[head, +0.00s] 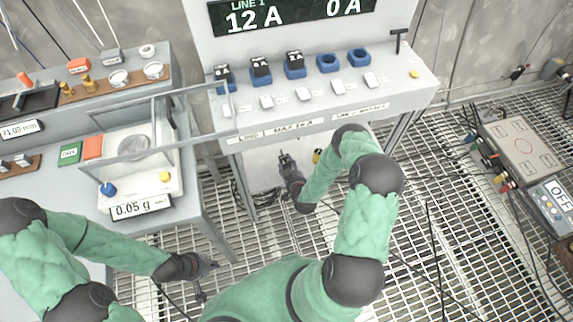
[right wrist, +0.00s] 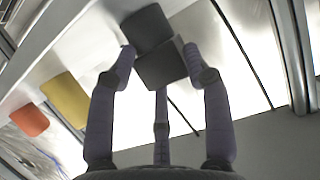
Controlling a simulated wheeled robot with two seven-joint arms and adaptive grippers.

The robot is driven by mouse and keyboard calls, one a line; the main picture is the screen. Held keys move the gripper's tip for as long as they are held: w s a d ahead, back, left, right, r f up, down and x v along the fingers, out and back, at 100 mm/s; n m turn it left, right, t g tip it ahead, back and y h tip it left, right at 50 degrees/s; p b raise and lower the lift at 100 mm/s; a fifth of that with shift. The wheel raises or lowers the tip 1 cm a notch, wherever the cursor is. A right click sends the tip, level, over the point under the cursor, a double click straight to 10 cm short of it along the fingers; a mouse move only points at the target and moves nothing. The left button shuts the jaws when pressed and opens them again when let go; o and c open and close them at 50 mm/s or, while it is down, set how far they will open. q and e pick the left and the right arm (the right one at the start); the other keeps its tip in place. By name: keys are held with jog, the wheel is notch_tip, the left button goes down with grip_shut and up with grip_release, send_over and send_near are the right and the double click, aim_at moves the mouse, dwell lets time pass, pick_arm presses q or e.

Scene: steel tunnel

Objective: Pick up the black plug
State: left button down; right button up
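A black plug (right wrist: 162,68) shows as a dark block between the fingertips of my right gripper (right wrist: 160,55) in the right wrist view. A second dark block face (right wrist: 147,28) adjoins it above. The fingers stand close on either side of the plug, with a third finger below; I cannot tell whether they press on it. In the head view my right gripper (head: 288,160) is low, in front of the white panel under the console edge, and the plug there is too small to make out. My left gripper (head: 205,265) is over the grating at lower left, its fingers unclear.
A yellow block (right wrist: 66,98) and a red block (right wrist: 30,120) are beside the plug. The console (head: 315,100) above carries several blue sockets (head: 328,62), some with black tops. A scale (head: 140,190) stands left. A grey box (head: 520,148) is at right on the grating.

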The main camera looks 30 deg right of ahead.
aim_at(288, 162)
jog(key=c, duration=0.4)
jog(key=shift+r+p, duration=0.3)
jog(key=shift+r, duration=0.25)
notch_tip(288, 162, up, 2)
jog(key=shift+r+p, duration=0.2)
jog(key=shift+p, duration=0.4)
jog(key=r+p+v, duration=0.1)
jog(key=p+v, duration=0.2)
jog(key=v, duration=0.5)
jog(key=w+d+r+p+v, duration=0.1)
jog(key=r+p+v, duration=0.1)
jog(key=v, duration=0.6)
jog(key=shift+s+p, duration=0.3)
jog(key=shift+p, duration=0.4)
jog(key=shift+d+r, duration=0.1)
